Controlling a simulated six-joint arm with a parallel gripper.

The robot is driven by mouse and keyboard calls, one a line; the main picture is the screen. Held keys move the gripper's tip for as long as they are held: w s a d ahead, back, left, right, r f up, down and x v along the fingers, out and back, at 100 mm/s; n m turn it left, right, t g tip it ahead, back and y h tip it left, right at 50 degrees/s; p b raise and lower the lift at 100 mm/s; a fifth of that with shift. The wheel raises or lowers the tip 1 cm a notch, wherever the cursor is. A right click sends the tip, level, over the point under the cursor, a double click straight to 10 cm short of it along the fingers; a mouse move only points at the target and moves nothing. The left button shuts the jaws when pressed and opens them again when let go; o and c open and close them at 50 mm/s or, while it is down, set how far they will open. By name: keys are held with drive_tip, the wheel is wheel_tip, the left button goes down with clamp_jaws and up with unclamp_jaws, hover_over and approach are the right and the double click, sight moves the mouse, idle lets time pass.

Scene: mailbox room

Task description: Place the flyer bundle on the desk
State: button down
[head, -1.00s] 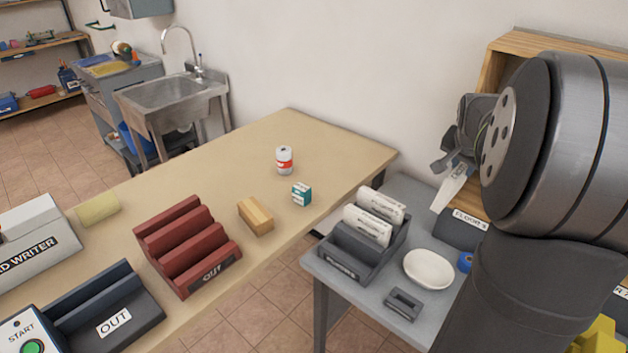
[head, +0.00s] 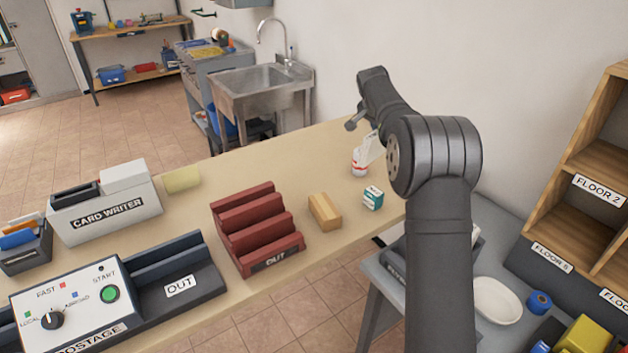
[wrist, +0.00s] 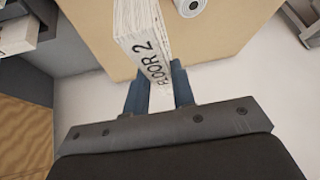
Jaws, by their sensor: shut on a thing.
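The flyer bundle (wrist: 140,30) is a thick white stack of paper marked "FLOOR 2" in the wrist view. My gripper (wrist: 160,92) is shut on its near end, one blue-grey finger on each side. The beige desk (wrist: 232,32) lies below and beyond it. In the head view, a white part of the bundle (head: 374,150) shows at the desk's far right end, beside a white can with a red band (head: 358,164). My arm hides most of the bundle and the fingertips there. I cannot tell whether the bundle touches the desk (head: 320,160).
The teal box (head: 373,198), wooden block (head: 325,212) and red OUT rack (head: 258,228) stand on the desk. The can's round top (wrist: 190,6) is close to the bundle in the wrist view. The desk's back middle is clear. Floor-labelled shelves (head: 585,160) stand right.

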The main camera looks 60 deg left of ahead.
drive_tip(key=s+a+f, duration=0.2)
drive_tip(key=s+a, duration=1.1)
drive_tip(key=a, duration=0.2)
drive_tip(key=shift+s+a, duration=0.3)
drive_tip(key=shift+s, duration=0.05)
wheel_tip(320, 180, down, 10)
drive_tip(key=shift+r, duration=0.15)
drive_tip(key=c, duration=1.2)
unclamp_jaws()
drive_tip(key=shift+f, duration=0.2)
